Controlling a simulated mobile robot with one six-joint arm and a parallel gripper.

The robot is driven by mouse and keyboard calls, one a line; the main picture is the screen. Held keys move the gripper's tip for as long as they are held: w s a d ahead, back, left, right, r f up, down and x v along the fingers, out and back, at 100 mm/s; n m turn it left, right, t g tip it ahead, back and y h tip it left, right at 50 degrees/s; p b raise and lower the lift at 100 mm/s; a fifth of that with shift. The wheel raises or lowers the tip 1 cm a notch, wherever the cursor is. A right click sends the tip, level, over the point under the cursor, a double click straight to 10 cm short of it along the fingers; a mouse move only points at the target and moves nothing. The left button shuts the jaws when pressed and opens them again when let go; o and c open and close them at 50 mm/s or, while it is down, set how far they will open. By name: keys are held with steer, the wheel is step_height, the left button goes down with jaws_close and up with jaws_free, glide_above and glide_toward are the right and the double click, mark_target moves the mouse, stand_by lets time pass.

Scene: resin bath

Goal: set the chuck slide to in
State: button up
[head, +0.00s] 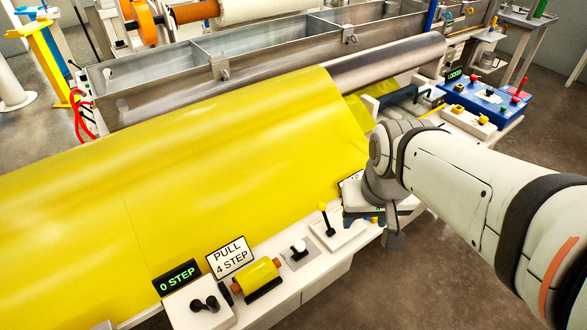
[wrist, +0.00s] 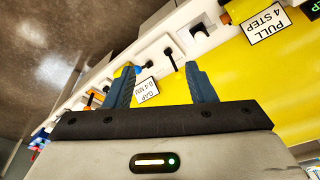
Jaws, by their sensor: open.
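I cannot tell for sure which control is the chuck slide. My gripper (head: 378,215) hangs over the front control ledge in the head view, right of a yellow-knobbed lever (head: 323,207); its fingertips are hidden there. In the wrist view my gripper (wrist: 160,70) is open, its two blue fingers apart with nothing held. A dark lever (wrist: 169,53) on a pale plate shows beyond and between the fingertips. A sign reading GAP 0.4 MM (wrist: 147,90) shows between the fingers. A LOCKED display (head: 455,73) stands at the far right end of the machine.
A large yellow sheet (head: 200,150) covers the machine beside the ledge. Left along the ledge are a white knob (head: 299,246), a yellow roller (head: 257,277) and a 0 STEP display (head: 177,278). A blue control box (head: 490,97) stands at right. Floor is clear in front.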

steer(key=w+a+f+m+g+b, duration=0.1)
steer(key=w+a+f, duration=0.1)
steer(key=w+f, duration=0.25)
steer(key=w+a+f+g+b, duration=0.1)
steer(key=w+a+f+b, duration=0.15)
steer(key=f, duration=0.25)
steer(key=m, duration=0.1)
glide_above(300, 245)
steer(key=shift+g, duration=0.3)
step_height(300, 245, down, 10)
steer(key=shift+d+r+b, duration=0.1)
steer(key=shift+b, duration=0.35)
steer(key=shift+f, duration=0.3)
step_height(300, 245, down, 7)
steer(key=shift+f+b, duration=0.2)
steer(key=shift+b, duration=0.15)
steer(key=shift+c, duration=0.3)
jaws_close()
